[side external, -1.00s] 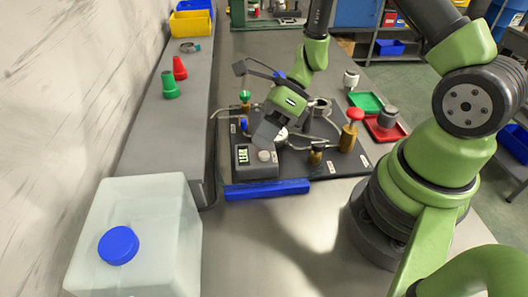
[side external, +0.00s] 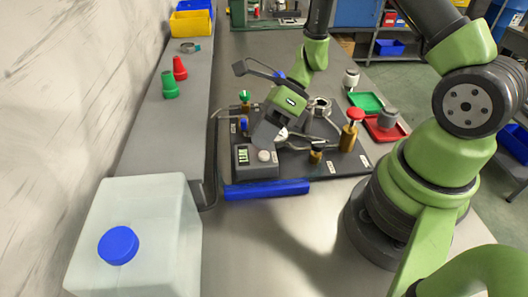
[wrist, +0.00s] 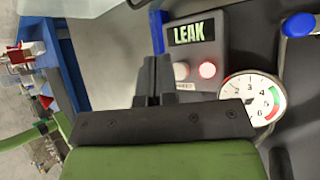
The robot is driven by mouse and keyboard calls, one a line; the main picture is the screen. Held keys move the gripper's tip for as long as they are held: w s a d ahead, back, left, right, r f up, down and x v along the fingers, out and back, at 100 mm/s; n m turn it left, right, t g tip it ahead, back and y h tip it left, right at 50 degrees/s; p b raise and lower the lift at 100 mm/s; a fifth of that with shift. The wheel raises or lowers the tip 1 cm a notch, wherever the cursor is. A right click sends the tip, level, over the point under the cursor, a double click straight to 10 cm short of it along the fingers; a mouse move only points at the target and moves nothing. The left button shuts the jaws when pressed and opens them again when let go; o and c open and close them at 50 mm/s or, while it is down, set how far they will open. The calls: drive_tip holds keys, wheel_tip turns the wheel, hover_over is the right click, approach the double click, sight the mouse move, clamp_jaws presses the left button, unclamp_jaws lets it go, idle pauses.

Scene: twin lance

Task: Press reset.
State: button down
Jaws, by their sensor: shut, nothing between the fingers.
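A dark box (side external: 257,159) with a lit display stands at the front left of the black fixture plate. In the wrist view the display (wrist: 193,32) reads LEAK. Beside it are a pale button (wrist: 181,70) and a red, lit-looking button (wrist: 207,70). A small label under the pale button is too small to read. My gripper (wrist: 152,72) is shut and empty, its fingers near the box's edge on the pale button's side. In the side view my gripper (side external: 265,137) hangs tilted just behind the box. Whether a fingertip touches anything cannot be told.
A round gauge (wrist: 252,98) sits beside the box. Pipes, brass valves and a red knob (side external: 355,114) stand on the plate. A blue bar (side external: 266,189) lies along its front edge. Green (side external: 366,101) and red trays lie at right. A large translucent container (side external: 150,235) stands at front left.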

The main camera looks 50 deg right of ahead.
sight(263, 152)
drive_tip(key=shift+f, duration=0.15)
drive_tip(key=shift+f, duration=0.3)
drive_tip(key=shift+f, duration=0.4)
idle(0.7)
drive_tip(key=shift+r, duration=0.85)
drive_tip(key=shift+r, duration=2.5)
